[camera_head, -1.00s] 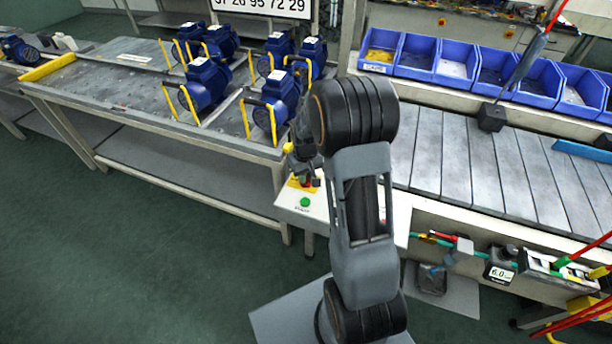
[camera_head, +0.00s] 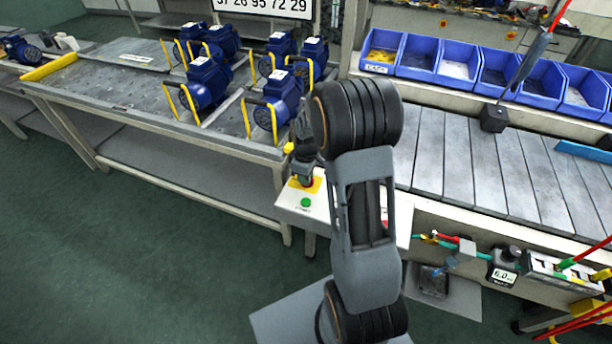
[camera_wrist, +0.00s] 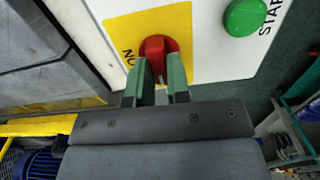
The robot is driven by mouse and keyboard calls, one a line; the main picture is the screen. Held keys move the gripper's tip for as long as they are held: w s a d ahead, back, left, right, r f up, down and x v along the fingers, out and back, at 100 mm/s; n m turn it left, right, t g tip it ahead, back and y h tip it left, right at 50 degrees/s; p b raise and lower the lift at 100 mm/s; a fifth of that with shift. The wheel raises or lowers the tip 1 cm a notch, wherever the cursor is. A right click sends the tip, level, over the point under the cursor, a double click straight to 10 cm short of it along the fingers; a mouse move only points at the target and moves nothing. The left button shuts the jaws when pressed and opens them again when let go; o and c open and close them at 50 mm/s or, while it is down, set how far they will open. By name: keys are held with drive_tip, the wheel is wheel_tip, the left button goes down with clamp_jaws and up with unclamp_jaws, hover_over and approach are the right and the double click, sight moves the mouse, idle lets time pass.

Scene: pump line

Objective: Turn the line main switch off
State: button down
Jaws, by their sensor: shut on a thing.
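The line main switch is a red rotary knob (camera_wrist: 157,46) on a yellow plate (camera_wrist: 205,40) of a white control panel. In the wrist view, my gripper (camera_wrist: 160,76) has its two green fingers on either side of the knob's grip, shut on it. Letters of a label show on the plate left of the knob, partly cut off by it. In the head view, my gripper (camera_head: 304,178) points down at the knob, which is mostly hidden there. The knob's exact angle is hard to tell.
A green start button (camera_wrist: 244,17) sits on the same panel, close to the switch. A bench (camera_head: 130,103) with several blue pumps is to the left. A slatted conveyor (camera_head: 470,165) and blue bins (camera_head: 455,62) are to the right.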

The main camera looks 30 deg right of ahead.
drive_tip(key=shift+n, duration=0.3)
drive_tip(key=c, duration=1.1)
unclamp_jaws()
drive_tip(key=shift+r, duration=0.1)
wheel_tip(320, 180, up, 14)
drive_tip(key=shift+f, duration=0.15)
